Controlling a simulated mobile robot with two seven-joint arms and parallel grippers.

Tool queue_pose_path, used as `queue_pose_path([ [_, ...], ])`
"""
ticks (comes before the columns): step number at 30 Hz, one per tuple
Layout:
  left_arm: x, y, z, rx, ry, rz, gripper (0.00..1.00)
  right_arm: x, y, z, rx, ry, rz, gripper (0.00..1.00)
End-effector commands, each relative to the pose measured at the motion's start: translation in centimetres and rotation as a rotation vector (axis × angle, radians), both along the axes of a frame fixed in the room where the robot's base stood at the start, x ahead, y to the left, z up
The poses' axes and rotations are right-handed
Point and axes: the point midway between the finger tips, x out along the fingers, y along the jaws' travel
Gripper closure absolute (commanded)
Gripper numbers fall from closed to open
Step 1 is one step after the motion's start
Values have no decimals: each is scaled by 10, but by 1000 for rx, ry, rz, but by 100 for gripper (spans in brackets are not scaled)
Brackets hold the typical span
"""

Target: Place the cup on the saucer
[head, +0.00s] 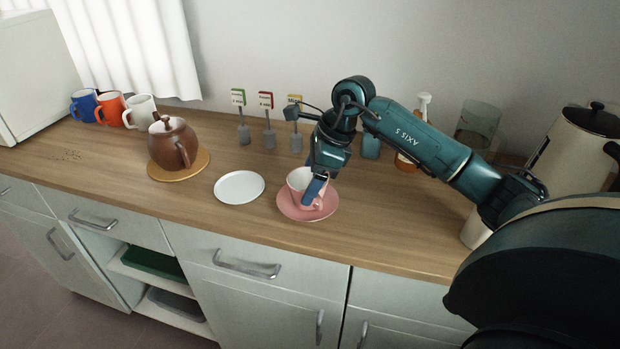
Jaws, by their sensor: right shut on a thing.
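A pink cup (298,181) stands upright over the pink saucer (325,211) on the wooden counter. It appears to rest on the saucer, but its base is partly hidden and I cannot be sure of contact. My right gripper (315,192) comes down from above and is shut on the cup at its right front side. The fingers hide part of the cup's wall. My left gripper is not in view.
A white plate (239,187) lies just left of the saucer. A brown teapot (168,146) stands on a round wooden mat (201,164). Several mugs (111,109) stand at the back left. Small labelled signs (266,104) line the wall. A kettle (570,150) stands at the right.

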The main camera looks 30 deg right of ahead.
Motion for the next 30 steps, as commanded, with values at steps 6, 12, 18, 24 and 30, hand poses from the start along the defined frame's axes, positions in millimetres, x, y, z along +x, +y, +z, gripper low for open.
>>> queue_pose_path([
  [6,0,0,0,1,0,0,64,0,0,-1,0,-3,0,57],
  [12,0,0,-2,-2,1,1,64,0,0,-4,0,-2,1,26],
  [18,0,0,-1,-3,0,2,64,0,0,-4,0,-2,1,10],
  [24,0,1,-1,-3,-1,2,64,0,0,-4,1,-1,1,8],
  [30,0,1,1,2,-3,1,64,-1,-3,7,-1,-4,-1,8],
])
